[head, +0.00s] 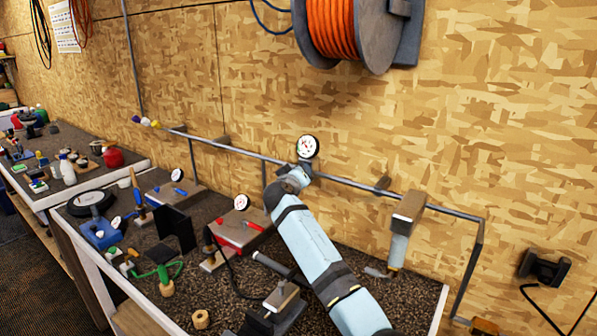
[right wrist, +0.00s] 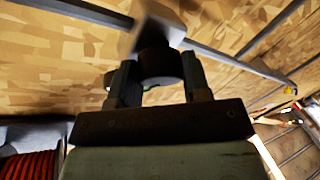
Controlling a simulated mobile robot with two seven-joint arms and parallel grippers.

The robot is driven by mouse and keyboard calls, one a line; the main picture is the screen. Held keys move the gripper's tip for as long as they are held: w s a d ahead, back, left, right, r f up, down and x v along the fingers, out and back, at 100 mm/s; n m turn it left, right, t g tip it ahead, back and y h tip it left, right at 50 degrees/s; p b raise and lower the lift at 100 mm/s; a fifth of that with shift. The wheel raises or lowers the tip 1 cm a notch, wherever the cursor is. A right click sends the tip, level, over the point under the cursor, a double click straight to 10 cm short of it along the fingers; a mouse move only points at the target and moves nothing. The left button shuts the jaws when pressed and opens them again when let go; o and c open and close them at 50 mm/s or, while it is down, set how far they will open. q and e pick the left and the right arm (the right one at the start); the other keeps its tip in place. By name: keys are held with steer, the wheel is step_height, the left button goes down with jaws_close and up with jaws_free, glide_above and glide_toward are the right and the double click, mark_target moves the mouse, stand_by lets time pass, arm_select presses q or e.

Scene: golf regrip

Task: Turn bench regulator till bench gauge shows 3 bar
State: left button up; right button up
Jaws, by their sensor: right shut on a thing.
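The bench gauge (head: 307,147) is a round white dial with a dark rim, on the pipe along the wall. Its needle is too small to read. The regulator is just below it, mostly hidden in the head view by my right gripper (head: 290,181). In the right wrist view, my right gripper (right wrist: 159,68) has its two fingers on either side of the dark round regulator knob (right wrist: 160,66) and is shut on it. A grey block (right wrist: 155,22) shows beyond the knob. My left gripper is in neither view.
The grey pipe (head: 350,183) runs along the wall above the dark bench top (head: 330,240). An air tool (head: 402,232) hangs right of my arm. An orange hose reel (head: 345,30) is above.

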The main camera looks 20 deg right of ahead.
steer(key=shift+f, duration=0.1)
stand_by(0.3)
steer(key=o, duration=0.9)
steer(key=b+v, duration=0.2)
steer(key=v, duration=1.2)
steer(key=shift+d, duration=0.1)
